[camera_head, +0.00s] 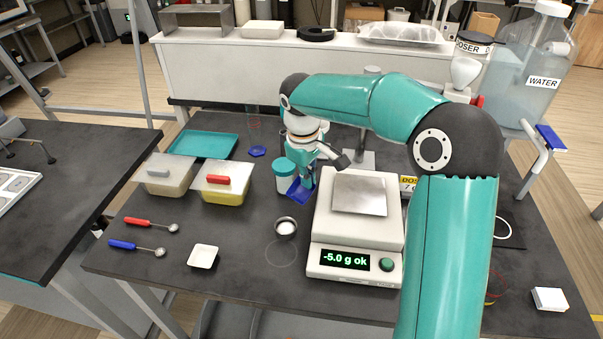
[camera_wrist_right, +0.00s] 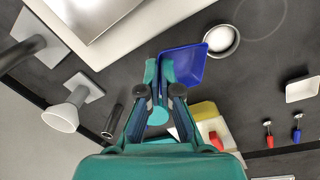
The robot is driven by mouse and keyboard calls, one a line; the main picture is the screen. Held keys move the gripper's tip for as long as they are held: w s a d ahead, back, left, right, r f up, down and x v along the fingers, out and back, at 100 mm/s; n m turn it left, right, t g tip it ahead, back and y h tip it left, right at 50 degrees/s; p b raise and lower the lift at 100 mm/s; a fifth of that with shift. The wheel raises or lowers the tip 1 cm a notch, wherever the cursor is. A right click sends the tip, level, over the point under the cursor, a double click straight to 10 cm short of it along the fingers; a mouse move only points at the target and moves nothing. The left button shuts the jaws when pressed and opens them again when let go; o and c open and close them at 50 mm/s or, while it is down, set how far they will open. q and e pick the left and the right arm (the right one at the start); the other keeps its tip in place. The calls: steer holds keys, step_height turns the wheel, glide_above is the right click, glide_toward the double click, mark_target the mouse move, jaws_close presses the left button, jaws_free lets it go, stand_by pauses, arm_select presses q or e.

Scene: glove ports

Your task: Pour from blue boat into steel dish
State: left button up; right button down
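The blue boat (camera_head: 299,190) is a small square tray, left of the balance; it also shows in the wrist view (camera_wrist_right: 188,52). My right gripper (camera_head: 304,178) is above it in the head view. In the wrist view the gripper (camera_wrist_right: 160,72) has its fingertips close together on the boat's near edge, shut on it. The boat looks tilted, and I see no contents in it. The steel dish (camera_head: 286,227) is a small round cup with white material inside; in the wrist view the dish (camera_wrist_right: 221,41) lies just beyond the boat's corner. My left gripper is not in view.
The balance (camera_head: 327,225) reads "-5.0 g ok", its steel pan (camera_head: 360,195) bare. A white-and-teal jar (camera_head: 285,178) stands close behind the boat. A white boat (camera_head: 203,256), two spoons (camera_head: 152,222) (camera_head: 137,247) and two lidded tubs (camera_head: 166,175) (camera_head: 224,184) are to the left.

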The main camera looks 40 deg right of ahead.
steer(key=shift+w+d+f+g+y+p, duration=0.15)
steer(key=shift+d+y+p, duration=0.3)
steer(key=shift+y+p, duration=0.7)
steer(key=shift+d+f+g+y+p, duration=0.15)
steer(key=shift+d+y+p, duration=0.4)
steer(key=shift+p, duration=1)
steer(key=shift+w+d+f+g+y+p, duration=0.1)
steer(key=shift+d+f+y+p, duration=0.2)
steer(key=shift+y+p, duration=0.95)
steer(key=shift+s, duration=0.1)
